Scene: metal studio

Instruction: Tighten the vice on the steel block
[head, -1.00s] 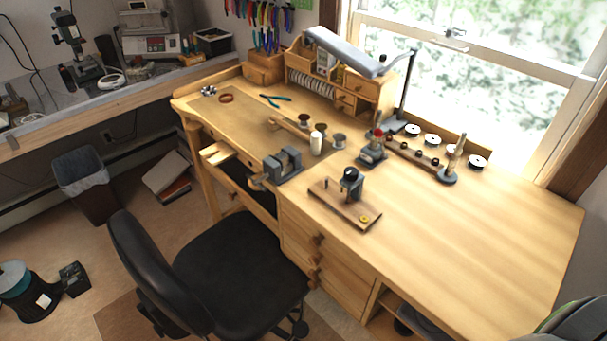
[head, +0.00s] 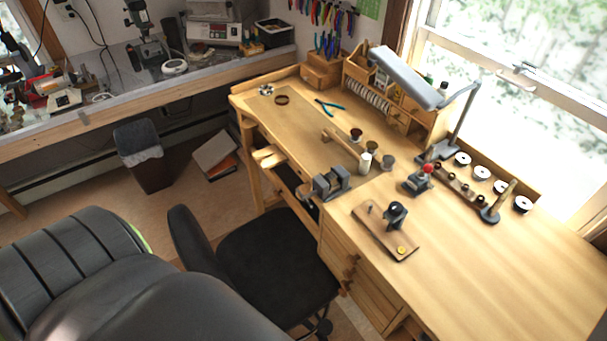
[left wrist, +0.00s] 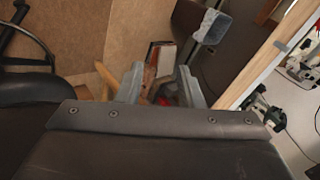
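The grey vice (head: 331,183) sits at the front edge of the wooden bench, its jaws and handle side facing the black office chair. At this size I cannot tell the steel block apart from the vice's grey jaws. My left gripper (left wrist: 160,88) shows in the left wrist view as two grey fingers with a wide gap between them. It is open, with nothing held, and points over the floor behind a dark leather surface. The vice is not recognisable in that view. Neither gripper shows in the head view, and my right gripper is in no view.
A black office chair (head: 262,255) stands before the bench (head: 500,265). A small wooden stand (head: 385,232) is right of the vice. The bench's front right is clear.

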